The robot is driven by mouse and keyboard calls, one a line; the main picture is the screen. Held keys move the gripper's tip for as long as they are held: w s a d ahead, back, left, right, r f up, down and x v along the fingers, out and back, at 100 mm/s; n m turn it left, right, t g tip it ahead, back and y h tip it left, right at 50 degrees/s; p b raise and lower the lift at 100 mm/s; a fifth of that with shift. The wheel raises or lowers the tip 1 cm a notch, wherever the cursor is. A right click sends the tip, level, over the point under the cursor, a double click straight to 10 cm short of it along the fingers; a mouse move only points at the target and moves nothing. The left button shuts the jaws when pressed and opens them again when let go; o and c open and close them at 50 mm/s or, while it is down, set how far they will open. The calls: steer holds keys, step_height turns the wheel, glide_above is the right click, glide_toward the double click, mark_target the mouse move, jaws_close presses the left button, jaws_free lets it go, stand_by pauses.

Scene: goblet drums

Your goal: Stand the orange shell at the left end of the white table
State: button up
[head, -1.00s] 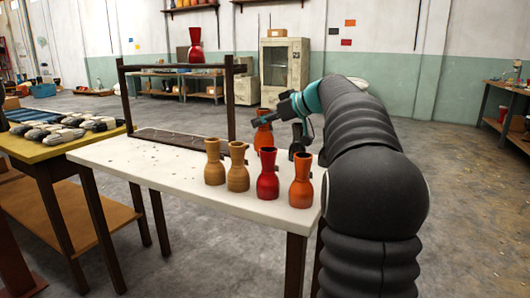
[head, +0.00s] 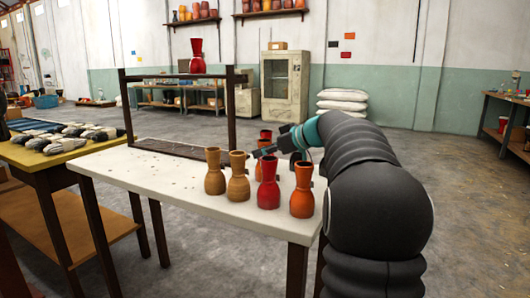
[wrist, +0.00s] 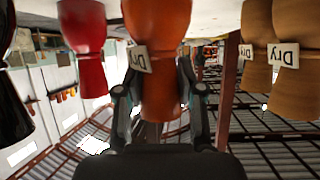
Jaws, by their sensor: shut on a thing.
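An orange shell (wrist: 157,60), shaped like a goblet drum with a white "Dry" tag, is between the fingers of my gripper (wrist: 160,110) in the upside-down wrist view. The fingers are shut around its narrower part. A second orange shell (head: 302,192) stands at the front right.
Two tan shells (head: 214,174) and a red shell (head: 268,185) stand nearby. A black shell (wrist: 14,90) is at the wrist view's left edge. A dark frame (head: 126,108) stands at the table's back, with a red shell (head: 196,56) on top. A yellow-topped table (head: 60,152) adjoins left.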

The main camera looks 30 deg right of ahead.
steer(key=o, duration=1.2)
steer(key=shift+r, duration=0.1)
steer(key=shift+r+p, duration=0.2)
steer(key=shift+p, duration=0.25)
steer(key=v, duration=1.2)
steer(key=shift+f+b, duration=0.2)
steer(key=shift+b, duration=0.1)
